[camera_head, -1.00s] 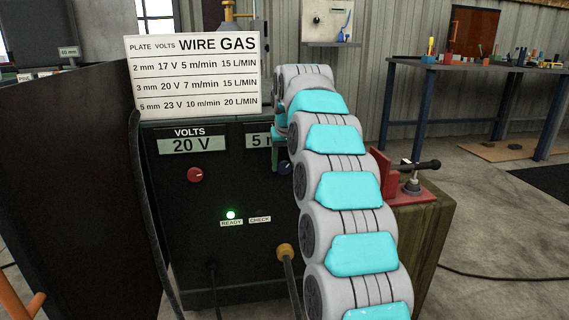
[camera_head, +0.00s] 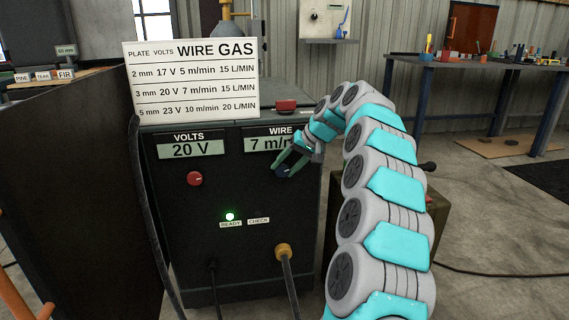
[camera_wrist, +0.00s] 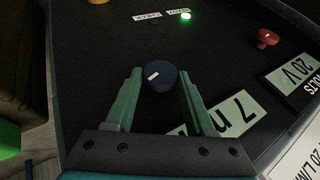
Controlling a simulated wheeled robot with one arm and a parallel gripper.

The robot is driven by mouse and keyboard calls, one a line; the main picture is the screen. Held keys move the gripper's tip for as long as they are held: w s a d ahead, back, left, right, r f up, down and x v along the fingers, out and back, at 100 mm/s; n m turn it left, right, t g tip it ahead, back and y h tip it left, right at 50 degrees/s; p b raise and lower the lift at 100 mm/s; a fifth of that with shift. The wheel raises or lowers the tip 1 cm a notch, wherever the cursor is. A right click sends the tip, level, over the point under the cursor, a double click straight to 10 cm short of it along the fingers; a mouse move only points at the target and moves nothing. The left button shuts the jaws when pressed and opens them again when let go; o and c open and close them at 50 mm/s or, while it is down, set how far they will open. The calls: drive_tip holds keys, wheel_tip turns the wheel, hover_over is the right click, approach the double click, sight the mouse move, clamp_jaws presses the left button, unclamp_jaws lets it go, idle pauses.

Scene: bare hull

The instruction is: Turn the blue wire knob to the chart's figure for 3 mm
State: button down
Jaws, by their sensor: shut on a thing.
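The blue wire knob (camera_head: 282,173) sits on the front of the black welding machine, below the wire display (camera_head: 262,145). That display reads 7 m/, with its right end hidden by my gripper. My gripper (camera_head: 287,166) is shut on the knob, with one green finger on each side of it in the wrist view (camera_wrist: 161,80). The knob's white mark shows there, to the left of its middle. The chart (camera_head: 190,84) stands on top of the machine; its 3 mm row reads 20 V, 7 m/min, 15 L/MIN.
A red volts knob (camera_head: 195,179) sits left under a display reading 20 V (camera_head: 190,149). A green lamp (camera_head: 230,216) glows by the READY label. A dark panel (camera_head: 75,190) stands close on the left. A workbench (camera_head: 470,68) is at the back right.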

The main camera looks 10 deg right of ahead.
drive_tip(key=shift+d+y, duration=0.1)
drive_tip(key=shift+y, duration=0.5)
drive_tip(key=shift+c, duration=1.3)
unclamp_jaws()
drive_tip(key=shift+f, duration=0.1)
drive_tip(key=v, duration=0.7)
drive_tip(key=shift+s+d+r, duration=0.15)
drive_tip(key=shift+d+r, duration=0.05)
drive_tip(key=shift+d, duration=0.15)
